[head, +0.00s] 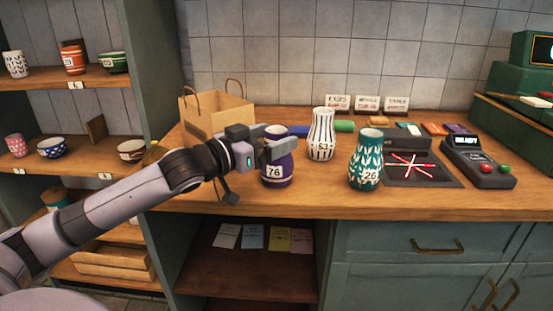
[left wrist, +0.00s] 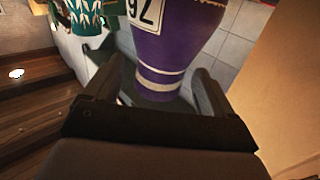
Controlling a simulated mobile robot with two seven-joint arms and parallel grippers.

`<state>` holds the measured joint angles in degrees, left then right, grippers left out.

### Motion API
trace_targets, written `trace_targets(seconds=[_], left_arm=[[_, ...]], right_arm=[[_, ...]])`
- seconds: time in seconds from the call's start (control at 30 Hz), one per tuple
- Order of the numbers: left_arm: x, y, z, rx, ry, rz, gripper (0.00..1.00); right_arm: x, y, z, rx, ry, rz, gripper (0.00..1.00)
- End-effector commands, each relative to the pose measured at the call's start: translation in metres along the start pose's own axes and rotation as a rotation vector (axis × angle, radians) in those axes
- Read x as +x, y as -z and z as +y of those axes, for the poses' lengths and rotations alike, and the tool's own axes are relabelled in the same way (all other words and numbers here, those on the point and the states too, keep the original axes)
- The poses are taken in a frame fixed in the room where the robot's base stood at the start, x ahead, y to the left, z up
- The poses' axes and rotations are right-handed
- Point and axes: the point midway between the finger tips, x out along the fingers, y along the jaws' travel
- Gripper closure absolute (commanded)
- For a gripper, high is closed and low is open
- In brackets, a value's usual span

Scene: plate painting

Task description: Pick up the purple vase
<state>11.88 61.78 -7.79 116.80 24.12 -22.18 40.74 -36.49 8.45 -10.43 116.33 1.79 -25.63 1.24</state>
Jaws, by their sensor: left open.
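My right gripper is not in view.
A white striped vase (head: 321,136) and a green leaf-patterned vase (head: 365,162) stand right of the purple one. A paper bag (head: 216,112) stands behind my arm. A dark mat (head: 425,172) and a card terminal (head: 478,160) are further right. Shelves with pottery are left.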

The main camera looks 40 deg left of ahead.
Motion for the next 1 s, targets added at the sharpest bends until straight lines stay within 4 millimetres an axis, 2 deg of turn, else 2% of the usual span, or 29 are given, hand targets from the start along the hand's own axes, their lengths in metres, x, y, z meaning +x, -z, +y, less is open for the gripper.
trace_targets(seconds=[0.2, 0.53, 0.7, 0.8, 1.0], left_arm=[[0.014, 0.001, 0.001, 0.0, -0.001, 0.001, 0.15], [0.016, 0.0, 0.001, 0.001, -0.001, -0.001, 0.15], [0.016, 0.0, 0.001, 0.0, -0.001, -0.001, 0.7], [0.016, 0.0, 0.001, 0.001, -0.002, -0.001, 1.0], [0.016, 0.001, 0.001, 0.002, -0.002, 0.003, 1.0]], right_arm=[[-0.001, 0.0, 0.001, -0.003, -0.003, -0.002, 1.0], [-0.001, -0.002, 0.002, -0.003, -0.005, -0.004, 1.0], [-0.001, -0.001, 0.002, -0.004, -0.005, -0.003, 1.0], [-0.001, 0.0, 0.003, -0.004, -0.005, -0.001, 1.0], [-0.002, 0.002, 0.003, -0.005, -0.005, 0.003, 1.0]])
